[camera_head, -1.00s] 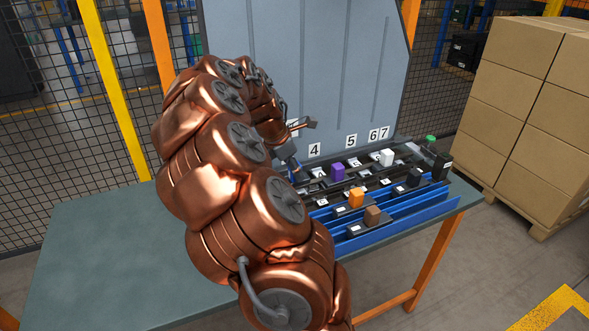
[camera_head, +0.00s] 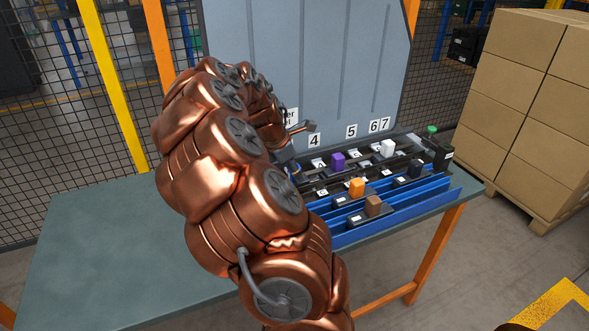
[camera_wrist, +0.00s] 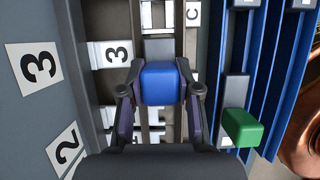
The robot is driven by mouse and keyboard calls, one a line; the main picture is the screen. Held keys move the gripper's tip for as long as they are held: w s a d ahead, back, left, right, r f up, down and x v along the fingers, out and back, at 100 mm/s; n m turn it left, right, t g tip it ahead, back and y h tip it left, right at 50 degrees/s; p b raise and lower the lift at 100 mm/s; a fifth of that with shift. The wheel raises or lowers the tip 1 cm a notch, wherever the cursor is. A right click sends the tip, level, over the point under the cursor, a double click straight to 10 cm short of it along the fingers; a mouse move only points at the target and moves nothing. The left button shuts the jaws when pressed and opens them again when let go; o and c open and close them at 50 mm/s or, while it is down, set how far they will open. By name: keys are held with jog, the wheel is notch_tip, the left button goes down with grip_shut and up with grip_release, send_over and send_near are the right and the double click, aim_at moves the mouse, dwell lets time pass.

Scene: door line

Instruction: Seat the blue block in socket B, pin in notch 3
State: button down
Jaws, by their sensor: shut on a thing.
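The blue block (camera_wrist: 159,83) is between the fingers of my gripper (camera_wrist: 160,72) in the wrist view, and the gripper is shut on it. It is over the dark rails, right of a small white plate marked 3 (camera_wrist: 118,53). A small plate marked C (camera_wrist: 193,12) is ahead and to the right. I cannot tell whether the block touches anything below it. Any socket or pin beneath it is hidden by the block and fingers. In the head view my arm hides the block and most of the gripper.
A green block (camera_wrist: 241,127) stands right of the gripper by a blue rail (camera_wrist: 285,85). Wall labels 3 (camera_wrist: 38,68) and 2 (camera_wrist: 65,150) are left. Purple (camera_head: 338,160), white (camera_head: 388,147), orange (camera_head: 356,187) and brown (camera_head: 373,206) blocks stand further right. The table's left half (camera_head: 110,240) is clear.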

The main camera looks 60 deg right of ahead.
jog(key=c, duration=0.7)
grip_release()
jog(key=shift+f, duration=0.1)
jog(key=v, duration=1.2)
